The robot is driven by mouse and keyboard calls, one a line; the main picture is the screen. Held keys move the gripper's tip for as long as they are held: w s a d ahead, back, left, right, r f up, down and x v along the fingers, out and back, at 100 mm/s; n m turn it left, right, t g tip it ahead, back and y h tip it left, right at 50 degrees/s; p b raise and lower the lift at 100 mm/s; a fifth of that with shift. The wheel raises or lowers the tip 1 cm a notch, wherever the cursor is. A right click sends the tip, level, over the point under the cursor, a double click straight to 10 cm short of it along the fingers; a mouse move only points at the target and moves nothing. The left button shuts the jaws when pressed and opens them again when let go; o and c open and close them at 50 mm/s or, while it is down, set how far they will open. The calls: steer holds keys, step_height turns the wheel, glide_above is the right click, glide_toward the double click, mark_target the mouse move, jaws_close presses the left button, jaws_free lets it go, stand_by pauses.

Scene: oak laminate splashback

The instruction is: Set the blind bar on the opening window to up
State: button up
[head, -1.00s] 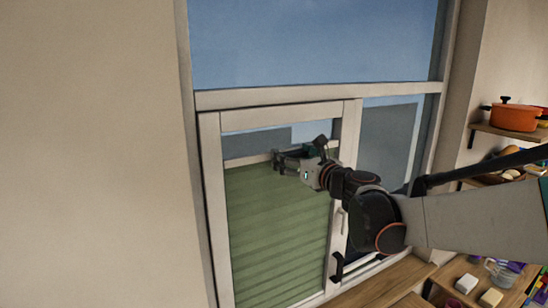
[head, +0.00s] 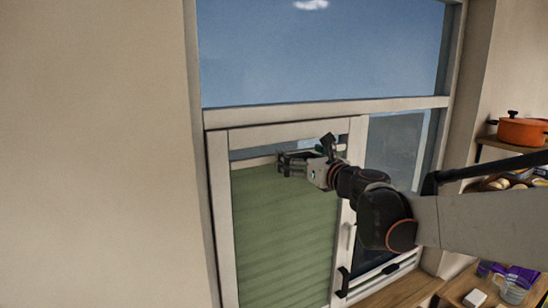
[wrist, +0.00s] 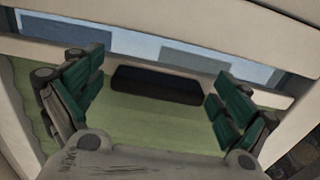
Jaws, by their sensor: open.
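The opening window's white sash (head: 218,215) holds a green pleated blind (head: 285,235). The pale blind bar (head: 252,162) runs along the blind's top edge, a little below the sash's top rail, with a narrow strip of glass above it. In the wrist view, the bar (wrist: 205,78) carries a dark grip (wrist: 157,86). My gripper (head: 283,162) is at the bar. In the wrist view, its green-padded fingers (wrist: 156,88) are spread apart on either side of the dark grip; I cannot tell whether they touch it.
A window handle (head: 350,237) is on the sash's right side, with a black handle (head: 343,282) lower down. A fixed pane (head: 395,150) is to the right. An orange pot (head: 521,131) stands on a shelf at right. A wooden counter (head: 405,295) lies below.

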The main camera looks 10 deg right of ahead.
mark_target(295, 118)
step_height(295, 118, up, 10)
stand_by(0.6)
